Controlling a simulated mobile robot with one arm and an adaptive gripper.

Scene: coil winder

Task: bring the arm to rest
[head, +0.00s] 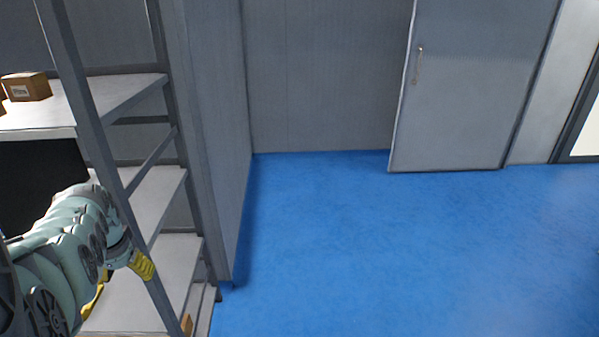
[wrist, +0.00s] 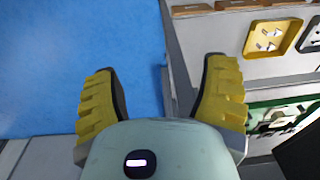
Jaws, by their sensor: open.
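My gripper (head: 118,283) is at the lower left of the head view, beside the metal shelf rack (head: 137,98). Its two yellow fingers show there, partly behind a rack post. In the wrist view my gripper (wrist: 162,78) has its fingers spread wide with nothing between them. The left finger is over blue floor and the right finger is over the edge of the shelves. My pale green arm reaches in from the left edge of the head view.
A cardboard box (head: 27,86) sits on the rack's upper shelf. The wrist view shows a yellow tray (wrist: 248,47) with small parts and a green tray (wrist: 252,122). A grey door (head: 475,85) stands at the back. The blue floor (head: 390,250) is clear.

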